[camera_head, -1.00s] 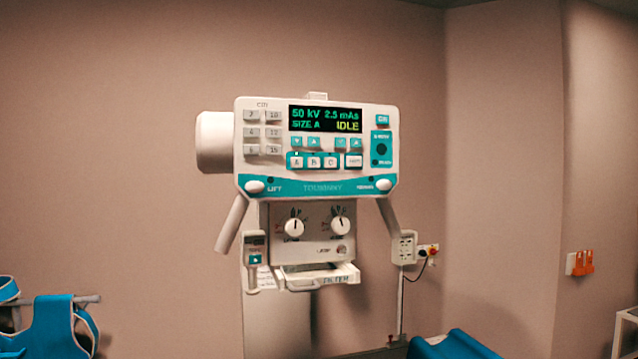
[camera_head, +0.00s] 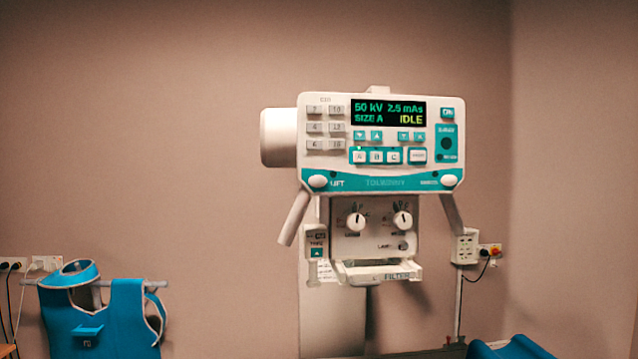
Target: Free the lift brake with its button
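The white and teal X-ray head (camera_head: 382,140) stands ahead, right of the picture's middle. Its screen (camera_head: 388,113) reads 50 kV, 2.5 mAs, SIZE A, IDLE. The oval white button beside the word LIFT (camera_head: 318,181) sits at the lower left corner of the teal strip. A like oval button (camera_head: 449,180) sits at the right end; its label is too blurred to read surely. Neither of my grippers is in view.
Two knobs (camera_head: 355,222) and a filter tray (camera_head: 384,274) are below the head, with slanting handles (camera_head: 294,218) on both sides. A blue apron (camera_head: 100,315) hangs at the lower left. A blue padded thing (camera_head: 510,347) shows at the lower right. Nothing blocks the head's front.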

